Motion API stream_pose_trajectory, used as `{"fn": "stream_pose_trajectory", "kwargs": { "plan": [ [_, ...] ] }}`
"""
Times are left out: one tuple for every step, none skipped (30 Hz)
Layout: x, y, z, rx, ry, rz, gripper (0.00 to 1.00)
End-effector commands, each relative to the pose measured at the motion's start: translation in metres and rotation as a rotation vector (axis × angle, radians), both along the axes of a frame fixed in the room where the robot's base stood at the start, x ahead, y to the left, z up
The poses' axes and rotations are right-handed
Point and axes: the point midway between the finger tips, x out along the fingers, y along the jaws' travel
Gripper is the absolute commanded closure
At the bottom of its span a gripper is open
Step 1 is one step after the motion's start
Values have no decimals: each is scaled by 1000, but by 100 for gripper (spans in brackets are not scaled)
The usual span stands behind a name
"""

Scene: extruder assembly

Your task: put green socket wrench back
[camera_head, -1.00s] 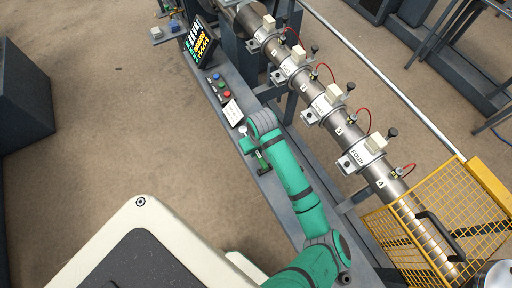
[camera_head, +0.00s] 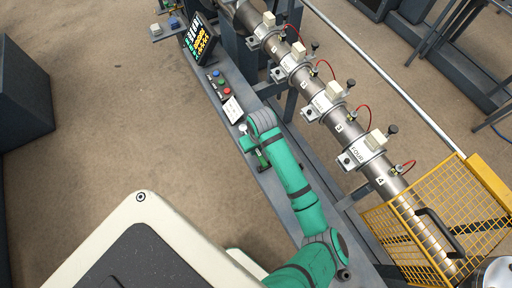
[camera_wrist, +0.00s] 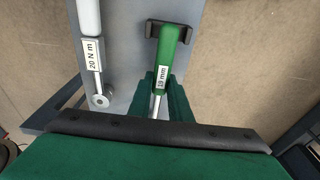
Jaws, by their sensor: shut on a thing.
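The green socket wrench (camera_wrist: 168,57) has a green handle labelled "19 mm" and a metal shaft, seen in the wrist view. Its shaft sits between my gripper's fingers (camera_wrist: 159,97), which are shut on it. The handle end lies at a black two-pronged holder (camera_wrist: 170,30) on the grey bench; I cannot tell if it rests fully in it. In the head view the wrench (camera_head: 262,160) shows as a small green piece beside my gripper (camera_head: 252,146) over the bench. The lower end of the wrench is hidden by my gripper.
A button panel (camera_head: 219,85), a white card (camera_head: 233,110) and a screen (camera_head: 200,38) stand farther along. The extruder barrel (camera_head: 318,95) runs to the right.

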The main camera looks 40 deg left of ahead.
Motion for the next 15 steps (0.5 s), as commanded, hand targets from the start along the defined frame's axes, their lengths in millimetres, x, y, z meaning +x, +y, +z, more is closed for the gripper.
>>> {"fn": "stream_pose_trajectory", "kwargs": {
  "plan": [
    [0,0,-1,0,0,0,100],
    [0,0,-2,0,0,0,100],
    [0,0,-3,0,1,0,100],
    [0,0,-3,0,1,0,100],
    [0,0,-4,0,1,0,100],
    [0,0,-5,0,1,1,100],
    [0,0,-5,0,1,1,100],
    [-1,0,-6,0,1,1,100],
    [-1,0,-7,0,1,1,100],
    [-1,0,-7,0,1,1,100],
    [-1,0,-8,0,1,1,100],
    [-1,0,-9,1,0,1,100],
    [-1,0,-10,1,0,1,100],
    [-1,0,-10,1,1,0,100],
    [-1,0,-11,1,1,0,100]
  ]
}}
